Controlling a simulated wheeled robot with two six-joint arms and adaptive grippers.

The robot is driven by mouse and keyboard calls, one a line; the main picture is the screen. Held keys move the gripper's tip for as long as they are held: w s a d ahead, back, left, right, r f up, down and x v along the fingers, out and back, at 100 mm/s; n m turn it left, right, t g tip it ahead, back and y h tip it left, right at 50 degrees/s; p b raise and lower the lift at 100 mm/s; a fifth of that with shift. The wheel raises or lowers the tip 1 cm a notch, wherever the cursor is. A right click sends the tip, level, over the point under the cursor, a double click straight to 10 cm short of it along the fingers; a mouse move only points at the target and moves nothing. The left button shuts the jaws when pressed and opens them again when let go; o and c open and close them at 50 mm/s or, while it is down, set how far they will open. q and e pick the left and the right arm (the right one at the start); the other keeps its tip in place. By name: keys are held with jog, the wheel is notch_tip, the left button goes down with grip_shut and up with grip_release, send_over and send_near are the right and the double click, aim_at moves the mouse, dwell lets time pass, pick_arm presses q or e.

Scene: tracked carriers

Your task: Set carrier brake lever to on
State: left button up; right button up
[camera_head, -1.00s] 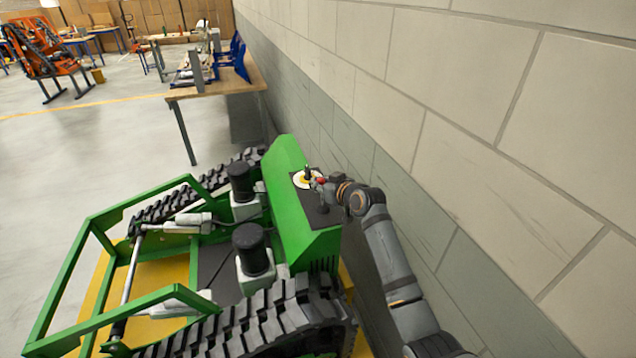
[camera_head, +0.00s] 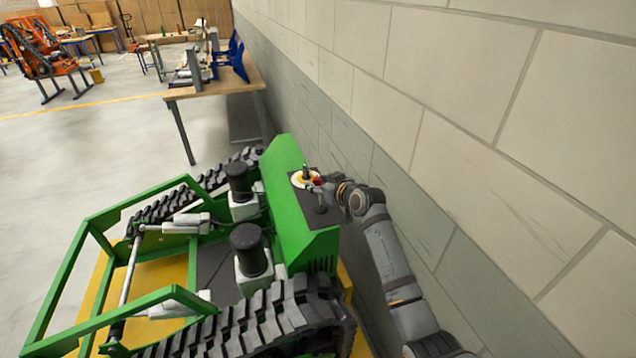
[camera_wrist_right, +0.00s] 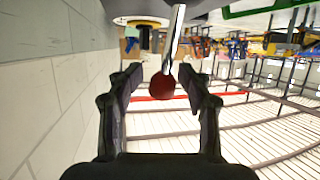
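The green tracked carrier (camera_head: 290,215) stands beside the wall, with a dark control panel (camera_head: 300,205) on its top. A lever with a red ball knob (camera_head: 318,181) is at the panel; its metal rod (camera_wrist_right: 175,38) and red knob (camera_wrist_right: 162,87) show clearly in the right wrist view. A yellow-and-white disc (camera_head: 299,181) lies around the base of a dark upright piece. My right gripper (camera_head: 326,185) is at the panel's wall side. My left gripper is out of view.
The block wall (camera_head: 480,130) runs close along my right arm. A dark knob (camera_head: 320,203) stands on the panel near the gripper. Black tracks (camera_head: 260,325) and two black cylinders (camera_head: 250,248) are to the left. A workbench (camera_head: 225,85) stands beyond the carrier.

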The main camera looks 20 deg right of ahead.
jog(key=shift+s+a, duration=0.1)
jog(key=shift+a, duration=0.05)
jog(key=v, duration=1.2)
